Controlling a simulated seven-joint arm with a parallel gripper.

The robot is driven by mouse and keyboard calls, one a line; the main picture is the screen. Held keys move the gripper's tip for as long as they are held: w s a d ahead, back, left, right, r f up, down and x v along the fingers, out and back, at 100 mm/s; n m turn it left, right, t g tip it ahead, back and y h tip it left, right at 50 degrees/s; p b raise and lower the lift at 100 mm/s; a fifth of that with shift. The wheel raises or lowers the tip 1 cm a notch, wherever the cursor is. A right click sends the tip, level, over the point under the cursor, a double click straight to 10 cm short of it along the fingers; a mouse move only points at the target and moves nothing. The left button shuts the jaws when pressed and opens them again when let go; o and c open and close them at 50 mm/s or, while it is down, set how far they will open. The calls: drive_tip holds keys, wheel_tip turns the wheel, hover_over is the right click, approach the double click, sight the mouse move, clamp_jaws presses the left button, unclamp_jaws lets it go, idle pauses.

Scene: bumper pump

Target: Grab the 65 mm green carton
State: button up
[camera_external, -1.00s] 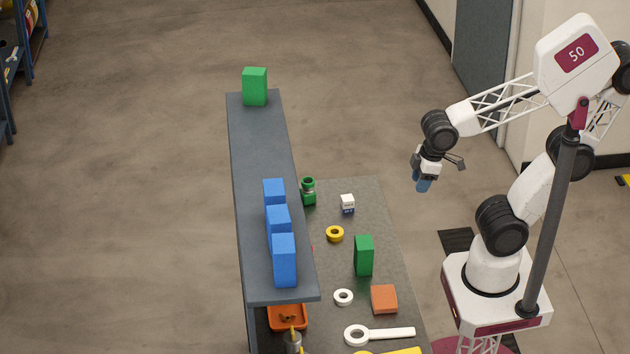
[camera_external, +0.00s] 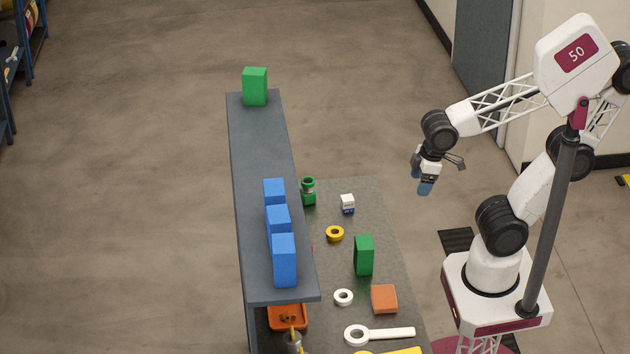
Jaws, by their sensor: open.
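A green carton (camera_external: 364,256) stands upright on the grey table, right of the shelf. A second green carton (camera_external: 255,86) stands at the far end of the raised dark shelf. I cannot tell from this view which one measures 65 mm. My gripper (camera_external: 425,187) hangs in the air right of the table, pointing down, with blue fingertips. It is open, holds nothing and is apart from both cartons.
Several blue boxes (camera_external: 284,260) stand on the near half of the shelf (camera_external: 262,140). On the table (camera_external: 375,210) are a green jar (camera_external: 308,191), a small white box (camera_external: 347,204), a yellow ring (camera_external: 335,233), a white ring (camera_external: 343,297), an orange block (camera_external: 384,299) and a white wrench-like tool (camera_external: 380,334).

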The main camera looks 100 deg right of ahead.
drive_tip(key=o, duration=0.4)
drive_tip(key=w+a+f+m+t+y, duration=0.2)
drive_tip(key=w+a+f+m+t, duration=0.5)
drive_tip(key=m, duration=1)
wheel_tip(320, 180, down, 10)
drive_tip(key=w+d+m+t+h, duration=0.1)
drive_tip(key=m+t, duration=0.3)
drive_tip(key=m, duration=1.5)
drive_tip(key=shift+w+d+r+h, duration=0.15)
drive_tip(key=shift+w+h, duration=0.65)
